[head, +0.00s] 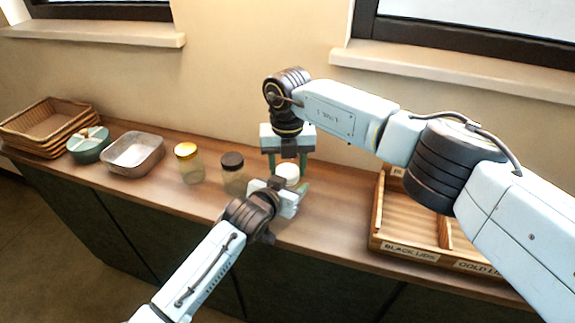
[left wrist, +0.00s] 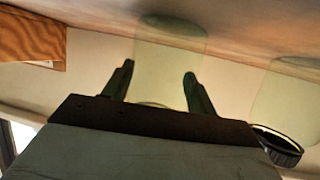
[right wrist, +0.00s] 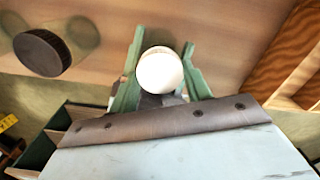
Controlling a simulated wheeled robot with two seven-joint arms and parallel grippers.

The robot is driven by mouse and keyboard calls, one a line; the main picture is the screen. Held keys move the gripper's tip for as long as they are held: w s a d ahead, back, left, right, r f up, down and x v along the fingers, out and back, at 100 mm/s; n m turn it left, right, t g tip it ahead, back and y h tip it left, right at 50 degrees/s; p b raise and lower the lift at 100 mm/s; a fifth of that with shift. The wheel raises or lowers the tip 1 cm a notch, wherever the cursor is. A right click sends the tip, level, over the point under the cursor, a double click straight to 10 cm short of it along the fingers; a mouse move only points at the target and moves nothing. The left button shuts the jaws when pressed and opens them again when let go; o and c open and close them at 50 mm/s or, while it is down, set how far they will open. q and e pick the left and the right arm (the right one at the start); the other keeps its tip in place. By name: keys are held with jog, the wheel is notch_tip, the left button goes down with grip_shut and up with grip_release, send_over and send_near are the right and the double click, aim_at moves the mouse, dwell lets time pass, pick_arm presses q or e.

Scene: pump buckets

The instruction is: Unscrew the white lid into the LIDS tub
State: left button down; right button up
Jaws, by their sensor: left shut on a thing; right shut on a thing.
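The jar with the white lid (head: 289,170) stands on the wooden counter, mostly hidden by my grippers in the head view. My right gripper (head: 289,168) comes down from above and is shut on the white lid, which shows between its green fingers in the right wrist view (right wrist: 160,70). My left gripper (head: 298,196) reaches in from the front and is shut on the clear jar body (left wrist: 165,65), seen between its fingers in the left wrist view. No LIDS label is legible on a tub; an open metal tub (head: 117,165) stands on the counter at left.
A black-lidded jar (head: 232,174) stands close left of my grippers, with a yellow-lidded jar (head: 188,163) beyond. A green pot (head: 88,145) and stacked baskets (head: 45,146) are far left. A wooden divided tray (head: 405,255), labelled BLACK LIDS and GOLD LIDS, sits right.

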jog(key=shift+n, duration=0.7)
jog(key=o, duration=1.1)
jog(key=shift+r, duration=0.1)
notch_tip(320, 180, up, 4)
jog(key=shift+r, duration=0.2)
jog(key=shift+c, duration=0.4)
jog(key=shift+a+r+m, duration=0.1)
jog(key=shift+r+m, duration=0.35)
jog(key=shift+m, duration=0.35)
notch_tip(320, 180, up, 2)
jog(key=m, duration=0.4)
jog(key=shift+r, duration=0.1)
jog(key=shift+f, duration=3.9)
